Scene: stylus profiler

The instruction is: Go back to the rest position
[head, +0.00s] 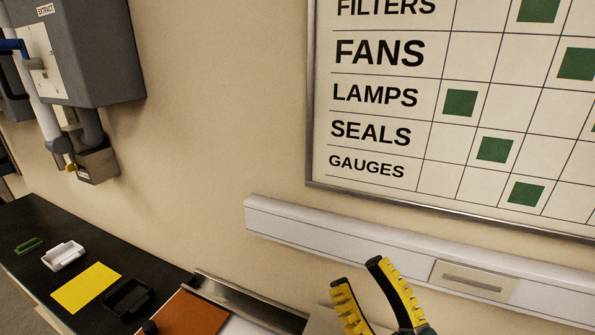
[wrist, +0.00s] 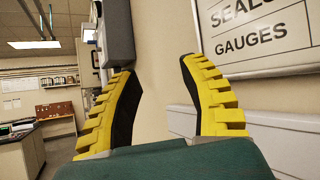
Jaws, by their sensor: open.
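My gripper (head: 357,275) shows at the bottom of the head view, right of centre. Its two black fingers with ridged yellow pads point upward and stand apart, with nothing between them. In the wrist view my gripper (wrist: 158,85) is also open and empty, with the wall behind the gap. No stylus profiler can be made out for certain in either view.
A black bench (head: 30,228) at lower left holds a green piece (head: 28,246), a white tray (head: 63,256), a yellow sheet (head: 86,288), a black tray (head: 129,299) and an orange-brown panel (head: 188,315). White trunking (head: 350,237) runs along the wall below a chart board (head: 480,110). A grey box (head: 95,50) hangs upper left.

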